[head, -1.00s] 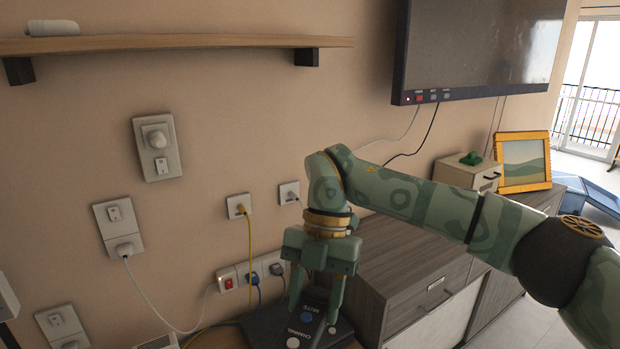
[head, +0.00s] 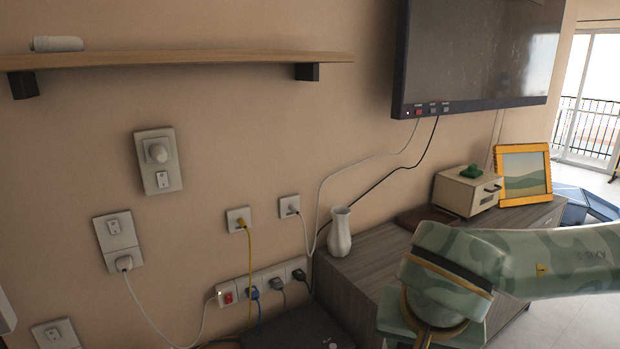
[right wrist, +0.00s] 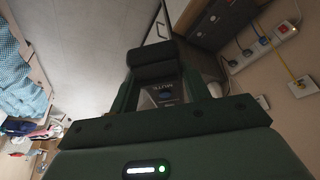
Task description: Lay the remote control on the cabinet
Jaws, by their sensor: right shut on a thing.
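The dark remote control (right wrist: 164,92) shows in the right wrist view with a blue button and small lettering, partly hidden. My right gripper (right wrist: 160,82) is shut on it, with a finger on each side. In the head view my right wrist is at the lower right, in front of the cabinet; its fingers and the remote are out of frame. The grey wood-grain cabinet (head: 368,262) stands along the wall, its near part clear on top. My left gripper is in neither current view.
On the cabinet stand a white vase (head: 339,232), a dark flat item (head: 424,216), a cream box (head: 467,190) with a green thing on top, and a yellow-framed picture (head: 524,174). A black device (head: 300,332) lies lower left of the cabinet. A television (head: 475,50) hangs above.

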